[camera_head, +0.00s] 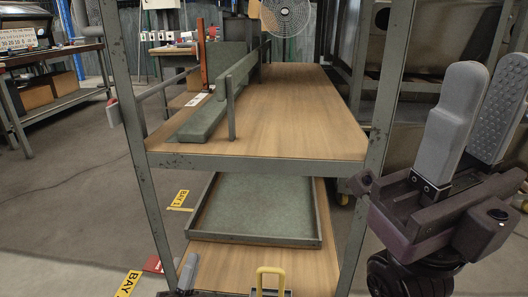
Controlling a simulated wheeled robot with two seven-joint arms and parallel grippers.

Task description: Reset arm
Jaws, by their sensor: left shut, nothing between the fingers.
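My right gripper (489,75) is large in the right foreground, pointing up. Its two grey padded fingers stand apart with nothing seen between them. It is in front of the right post of the rack and touches nothing that I can see. My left gripper (187,270) shows only as a small grey fingertip at the bottom edge, near the lower left of the rack. Its fingers are shut and appear empty; most of it is cut off by the frame.
A metal rack with a wooden upper shelf (290,115) stands ahead. A green tray (255,207) lies on its lower shelf. A yellow handle (270,272) rises at the bottom edge. A workbench (50,50) stands at the left; the floor (75,190) there is mostly clear.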

